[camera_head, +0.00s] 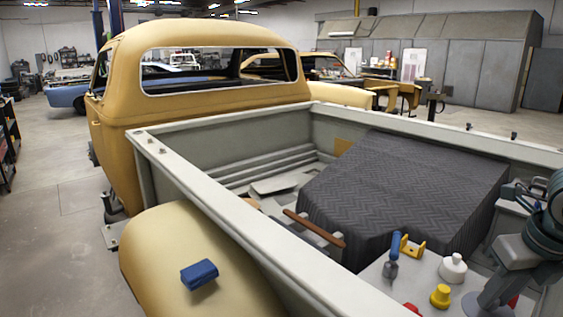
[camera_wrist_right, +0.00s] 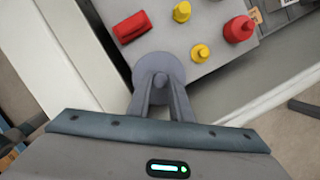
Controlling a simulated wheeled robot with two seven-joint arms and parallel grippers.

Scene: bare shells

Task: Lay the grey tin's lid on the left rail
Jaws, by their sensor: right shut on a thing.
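My right gripper (camera_head: 484,296) comes in at the lower right of the head view, low over the light grey work surface. In the right wrist view its fingers (camera_wrist_right: 161,98) are shut on a round grey piece with a small knob, which looks like the grey tin's lid (camera_wrist_right: 158,66). The lid's edge also shows in the head view (camera_head: 470,304). I cannot tell whether it touches anything below; the tin itself is not clearly seen. The left rail (camera_head: 233,210) is the pale top of the truck bed's left wall, bare along most of its length. My left gripper is not in view.
A white pot (camera_head: 453,268), yellow pot (camera_head: 440,295), yellow bracket (camera_head: 412,248) and blue-handled tool (camera_head: 392,262) stand near the gripper. A red block (camera_wrist_right: 132,27) and red bottle (camera_wrist_right: 238,29) are close too. A blue block (camera_head: 199,273) lies on the fender.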

